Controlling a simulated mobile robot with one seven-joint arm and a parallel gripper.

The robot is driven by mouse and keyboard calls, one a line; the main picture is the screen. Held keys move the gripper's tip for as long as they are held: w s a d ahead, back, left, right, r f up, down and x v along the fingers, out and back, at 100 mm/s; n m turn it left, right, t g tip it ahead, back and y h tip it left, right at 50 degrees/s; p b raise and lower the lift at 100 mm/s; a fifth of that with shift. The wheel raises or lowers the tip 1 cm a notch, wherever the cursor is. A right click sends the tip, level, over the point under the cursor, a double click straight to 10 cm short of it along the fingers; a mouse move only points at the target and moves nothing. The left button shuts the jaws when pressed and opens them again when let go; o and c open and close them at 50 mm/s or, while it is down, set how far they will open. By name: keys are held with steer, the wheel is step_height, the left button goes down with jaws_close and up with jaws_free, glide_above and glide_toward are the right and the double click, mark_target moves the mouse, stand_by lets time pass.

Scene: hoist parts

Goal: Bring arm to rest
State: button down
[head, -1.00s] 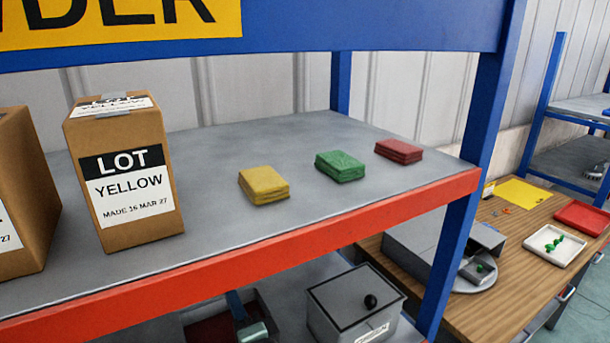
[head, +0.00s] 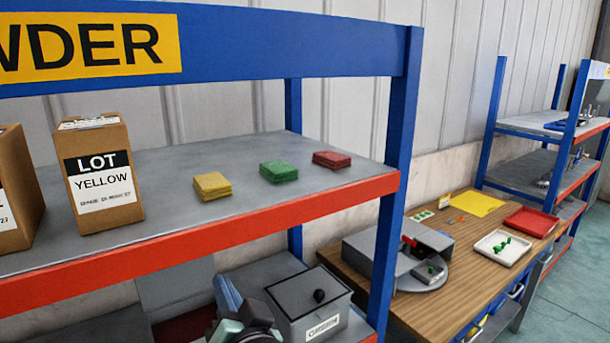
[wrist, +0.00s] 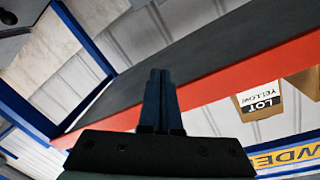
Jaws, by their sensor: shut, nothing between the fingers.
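My gripper (wrist: 160,90) shows in the wrist view with its two dark fingers together and nothing between them. It is in free air in front of the shelf's red edge beam (wrist: 215,85). In the head view, dark and pale blue-grey parts at the bottom, left of the lidded grey box, look like part of my arm.
A blue-posted rack (head: 392,150) carries brown LOT boxes (head: 101,172) and yellow (head: 212,186), green (head: 279,171) and red (head: 332,159) stacks. A lidded grey box (head: 309,303) stands below. A wooden bench (head: 455,270) with trays is at right. Floor at far right is clear.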

steer(key=s+d+r+n+t+h, duration=0.2)
steer(key=s+d+r+h, duration=0.2)
steer(key=d+r+h, duration=0.65)
steer(key=s+r+t+y+b, duration=0.1)
steer(key=s+r+t, duration=0.4)
steer(key=r, duration=0.5)
steer(key=s+d+r+t+y+b, duration=0.1)
steer(key=s+r+t, duration=0.4)
steer(key=s+r, duration=0.3)
step_height(320, 180, up, 3)
steer(key=shift+s+d+r+y, duration=0.15)
steer(key=shift+d+y, duration=0.15)
steer(key=shift+y, duration=0.05)
